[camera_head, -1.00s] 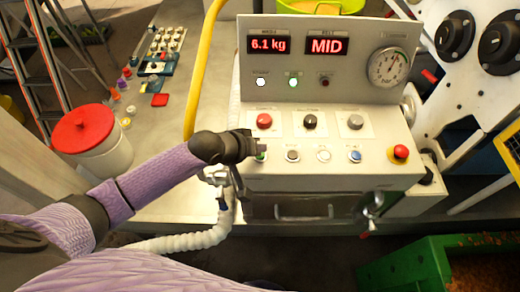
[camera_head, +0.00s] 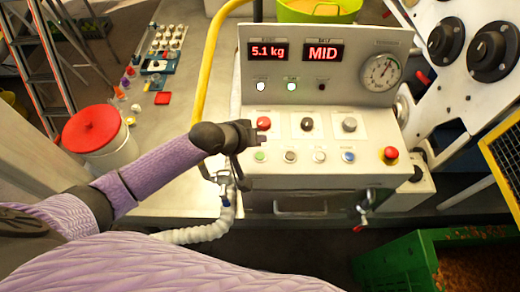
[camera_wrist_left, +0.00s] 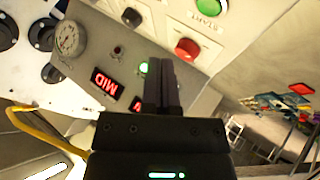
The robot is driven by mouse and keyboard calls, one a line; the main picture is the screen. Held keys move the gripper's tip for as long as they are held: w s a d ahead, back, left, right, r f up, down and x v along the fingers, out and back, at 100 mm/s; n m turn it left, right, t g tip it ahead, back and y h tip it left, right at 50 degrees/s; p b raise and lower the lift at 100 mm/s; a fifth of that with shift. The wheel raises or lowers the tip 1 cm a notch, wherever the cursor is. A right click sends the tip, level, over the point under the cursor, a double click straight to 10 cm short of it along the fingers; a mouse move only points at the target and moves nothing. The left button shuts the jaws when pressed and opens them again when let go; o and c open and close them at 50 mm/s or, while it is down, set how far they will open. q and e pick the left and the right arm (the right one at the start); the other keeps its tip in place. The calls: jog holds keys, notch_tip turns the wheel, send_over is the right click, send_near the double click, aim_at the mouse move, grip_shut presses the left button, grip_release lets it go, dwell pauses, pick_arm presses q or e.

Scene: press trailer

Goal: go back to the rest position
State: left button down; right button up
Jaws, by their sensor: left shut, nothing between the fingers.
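My left gripper (camera_head: 256,149) is shut and empty at the left edge of the press control panel (camera_head: 281,178). It is beside the red button (camera_head: 264,123) and the green button (camera_head: 260,156). In the left wrist view its closed fingers (camera_wrist_left: 162,88) show over the panel, with the red button (camera_wrist_left: 187,48) and green START button (camera_wrist_left: 209,6) near them. I cannot tell from the pictures whether it touches the panel. My right gripper is not in view.
The displays (camera_head: 324,52) read 5.1 kg and MID. A yellow hose (camera_head: 210,75) and white hose (camera_head: 205,233) run close to my left arm. A red-lidded bucket (camera_head: 92,130) stands left. A green crate (camera_head: 398,268) is at lower right.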

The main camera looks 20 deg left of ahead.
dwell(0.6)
pick_arm(q)
jog(key=shift+s+d+f, duration=0.15)
jog(key=shift+s+d, duration=0.05)
jog(key=shift+s, duration=0.05)
jog(key=s+d+m+g, duration=0.2)
jog(key=s+d+m, duration=0.1)
jog(key=s, duration=0.6)
jog(key=s+a+r+m+g+y, duration=0.15)
jog(key=s+a+y, duration=0.45)
jog(key=s, duration=0.6)
notch_tip(320, 180, down, 30)
jog(key=s+r+g+h+b, duration=0.1)
jog(key=s+g+b, duration=0.1)
jog(key=b, duration=1.1)
jog(key=s+a+f+b, duration=0.1)
jog(key=s+f+b, duration=0.2)
jog(key=f, duration=0.4)
jog(key=s+a+f+g+b, duration=0.1)
jog(key=s+f+b, duration=0.3)
jog(key=s+f, duration=0.2)
jog(key=s+a+f+b, duration=0.1)
jog(key=s+f+b, duration=0.2)
jog(key=f, duration=0.7)
jog(key=shift+s+a+m+g+b, duration=0.35)
jog(key=shift+s, duration=0.5)
